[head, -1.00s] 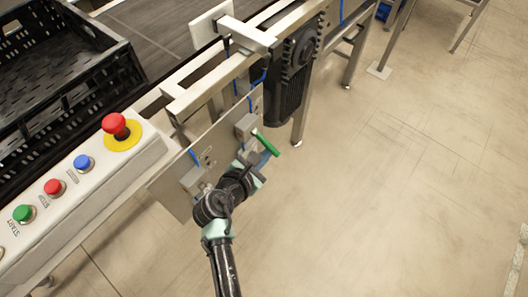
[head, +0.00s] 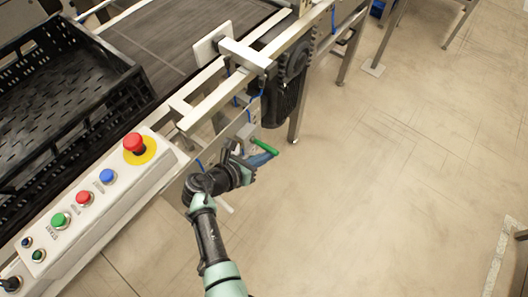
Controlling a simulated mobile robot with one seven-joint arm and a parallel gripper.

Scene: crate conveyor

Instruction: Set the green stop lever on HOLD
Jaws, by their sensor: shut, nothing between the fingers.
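The green stop lever (head: 264,147) sticks out from the metal plate on the conveyor's side, sloping down to the right. My gripper (head: 262,160) is shut and empty, right beside the lever, just below it in the picture. I cannot tell whether the fingers touch the lever. The HOLD marking cannot be read here, and my arm hides much of the plate and the lever's base.
A control box with a red emergency button (head: 134,143) and several smaller buttons stands at the left. A black crate (head: 128,88) sits on the conveyor (head: 190,28). A dark motor (head: 284,100) hangs beyond the lever.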

